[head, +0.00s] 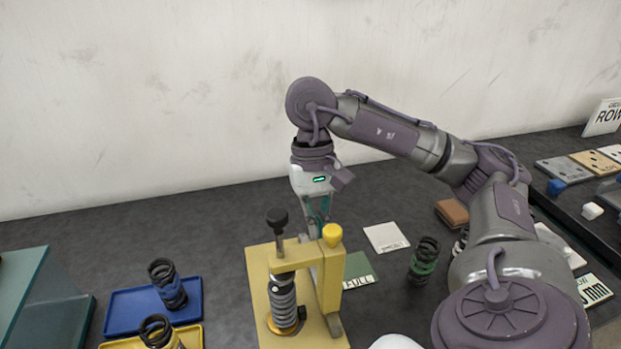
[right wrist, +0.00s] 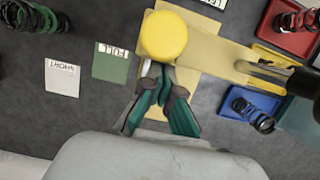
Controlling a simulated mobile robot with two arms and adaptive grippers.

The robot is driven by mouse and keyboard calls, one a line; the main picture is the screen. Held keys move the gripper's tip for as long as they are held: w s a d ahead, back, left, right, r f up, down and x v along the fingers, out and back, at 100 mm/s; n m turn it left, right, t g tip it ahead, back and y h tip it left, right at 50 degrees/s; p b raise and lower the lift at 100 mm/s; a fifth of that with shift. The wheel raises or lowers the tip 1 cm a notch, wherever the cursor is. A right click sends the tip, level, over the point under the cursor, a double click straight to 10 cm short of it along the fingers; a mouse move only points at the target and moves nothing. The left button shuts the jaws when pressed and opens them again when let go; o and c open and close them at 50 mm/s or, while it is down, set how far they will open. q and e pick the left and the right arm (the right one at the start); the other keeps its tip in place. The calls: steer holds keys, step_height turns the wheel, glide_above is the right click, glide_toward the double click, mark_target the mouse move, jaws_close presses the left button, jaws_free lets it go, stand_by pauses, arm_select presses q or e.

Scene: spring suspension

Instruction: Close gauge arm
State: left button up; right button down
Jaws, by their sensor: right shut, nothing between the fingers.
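The yellow gauge (head: 257,300) stands on the table in the head view. Its yellow arm (head: 300,256) reaches over a dark coil spring (head: 283,300) standing on the base, with a black-knobbed plunger (head: 277,220) above the spring. A yellow knob (head: 333,235) tops the gauge's right side. In the right wrist view the arm (right wrist: 208,52) runs right from the yellow knob (right wrist: 164,36). My right gripper (head: 318,214) points down behind the gauge, shut and empty. Its fingertips (right wrist: 160,80) show just below the knob; contact is unclear. My left gripper is out of view.
Left are a blue tray (head: 124,313) and a yellow tray (head: 192,334), each with a spring. A green FULL card (head: 358,268), a white card (head: 386,237) and a green-banded spring (head: 424,262) lie or stand right of the gauge. A wall rises behind.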

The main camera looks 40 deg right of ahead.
steer(key=v, duration=0.9)
steer(key=shift+w+d, duration=0.15)
steer(key=shift+w, duration=0.1)
